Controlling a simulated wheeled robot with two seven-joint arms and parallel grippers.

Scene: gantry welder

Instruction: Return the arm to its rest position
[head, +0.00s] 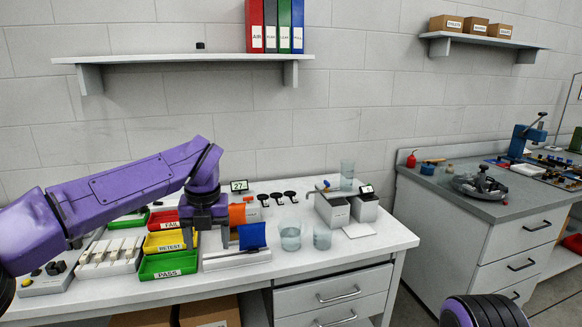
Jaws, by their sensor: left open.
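My left arm (130,185), purple, comes in from the left and bends down at its wrist over the white bench (380,240). My left gripper (207,240) points down, open, with nothing seen between its fingers. It is in front of the right end of the bins and close to the blue and orange pieces; whether it touches anything I cannot tell. At the bottom right a purple rounded part of my other arm (485,312) shows; its gripper is out of view.
Bins marked FAIL (165,219), RETEST (165,242) and PASS (168,265) stand left of the gripper. Glass beakers (290,236) and grey devices (333,208) stand to its right. A wall shelf (180,59) is above. A grey cabinet (480,235) stands at the right.

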